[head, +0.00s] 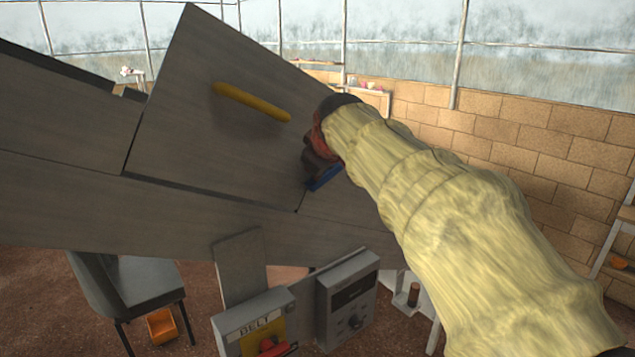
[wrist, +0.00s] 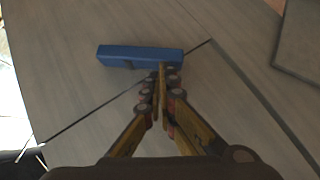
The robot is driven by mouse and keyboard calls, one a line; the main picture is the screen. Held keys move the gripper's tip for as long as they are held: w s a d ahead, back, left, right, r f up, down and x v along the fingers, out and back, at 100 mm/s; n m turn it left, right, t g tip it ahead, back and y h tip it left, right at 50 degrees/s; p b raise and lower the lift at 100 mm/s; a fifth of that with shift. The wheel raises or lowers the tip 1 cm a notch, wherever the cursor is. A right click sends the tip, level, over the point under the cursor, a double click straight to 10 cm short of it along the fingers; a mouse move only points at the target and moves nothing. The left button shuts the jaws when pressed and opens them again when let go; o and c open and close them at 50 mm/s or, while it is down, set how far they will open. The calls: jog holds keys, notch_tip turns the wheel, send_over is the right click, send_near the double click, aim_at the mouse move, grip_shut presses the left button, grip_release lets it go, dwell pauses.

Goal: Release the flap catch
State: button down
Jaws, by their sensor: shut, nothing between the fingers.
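The flap (head: 190,120) is a grey panel on the side of a sloping grey machine, with a yellow bar handle (head: 252,102) across it. The flap catch is a blue bar (wrist: 140,56) lying across the seam at the flap's lower right corner. Its end also shows in the head view (head: 325,179), mostly hidden behind my gripper. My gripper (head: 316,172) is at the catch, at the end of my arm in its pale yellow sleeve. In the wrist view my gripper (wrist: 162,72) is shut and empty, its fingertips at the catch's lower edge. I cannot tell whether they touch it.
A control box marked BELT (head: 254,325) with a red switch and a grey box with a dial (head: 347,300) stand below the machine. A dark chair (head: 135,290) and an orange bin (head: 162,326) are at lower left. A block wall (head: 520,140) is behind.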

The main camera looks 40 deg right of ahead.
jog(key=f+h+b, duration=0.1)
jog(key=b, duration=0.1)
jog(key=f+n+h+b, duration=0.1)
jog(key=shift+a+f+b, duration=0.1)
jog(key=shift+a+b, duration=0.2)
jog(key=shift+b, duration=0.05)
jog(key=shift+d+f+n+t+h+b, duration=0.1)
jog(key=shift+f+n+t+h+b, duration=0.3)
jog(key=shift+b, duration=0.45)
jog(key=shift+r, duration=0.35)
jog(key=shift+d, duration=0.1)
jog(key=shift+d+p, duration=0.7)
jog(key=shift+r, duration=0.15)
